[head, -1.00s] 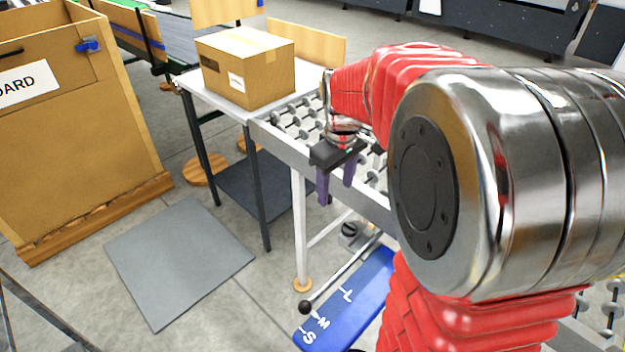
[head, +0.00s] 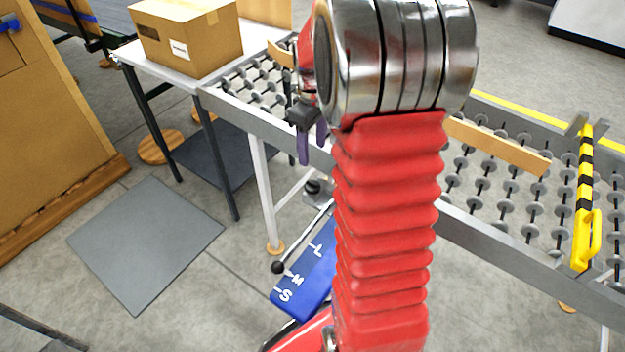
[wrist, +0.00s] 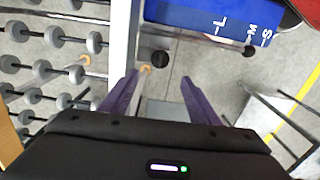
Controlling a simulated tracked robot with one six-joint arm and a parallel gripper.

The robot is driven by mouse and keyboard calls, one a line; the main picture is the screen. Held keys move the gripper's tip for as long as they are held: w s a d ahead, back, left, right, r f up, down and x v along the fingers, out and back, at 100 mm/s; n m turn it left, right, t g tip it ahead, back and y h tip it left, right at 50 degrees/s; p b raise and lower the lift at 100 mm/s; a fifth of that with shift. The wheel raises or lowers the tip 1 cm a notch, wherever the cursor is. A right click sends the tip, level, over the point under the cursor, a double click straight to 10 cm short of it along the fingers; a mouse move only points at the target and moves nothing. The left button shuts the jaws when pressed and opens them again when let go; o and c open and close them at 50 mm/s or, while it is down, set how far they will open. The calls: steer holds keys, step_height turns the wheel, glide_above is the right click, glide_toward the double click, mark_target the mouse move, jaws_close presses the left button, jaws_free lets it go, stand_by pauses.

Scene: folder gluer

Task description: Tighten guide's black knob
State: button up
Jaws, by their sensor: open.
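My gripper (head: 313,142) has two purple fingers, spread apart and empty, pointing down beside the conveyor's near rail. A round black knob (head: 313,187) sits on a grey bracket below them, near the "L" end of a blue plate (head: 308,268) marked S, M, L. In the wrist view this knob (wrist: 153,58) shows beyond and roughly between the fingertips (wrist: 158,80), apart from them. A lever with a black ball end (head: 278,267) lies along the plate; the ball (wrist: 249,50) also shows near "M" in the wrist view. My arm hides part of the plate.
The roller conveyor (head: 500,205) runs behind my arm, with a white leg (head: 265,195) under its near rail. A cardboard box (head: 187,38) stands on a table at the left. A yellow-black bar (head: 586,190) crosses the rollers at right. A grey floor mat (head: 146,243) lies front left.

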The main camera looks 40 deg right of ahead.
mark_target(312, 183)
step_height(312, 183, down, 13)
steer(key=shift+f, duration=0.1)
stand_by(0.5)
steer(key=c, duration=1)
steer(key=shift+a+m, duration=0.1)
steer(key=shift+m, duration=0.3)
steer(key=shift+c, duration=0.2)
steer(key=m, duration=0.8)
steer(key=shift+m, duration=0.4)
steer(key=m, duration=0.8)
steer(key=shift+m, duration=0.3)
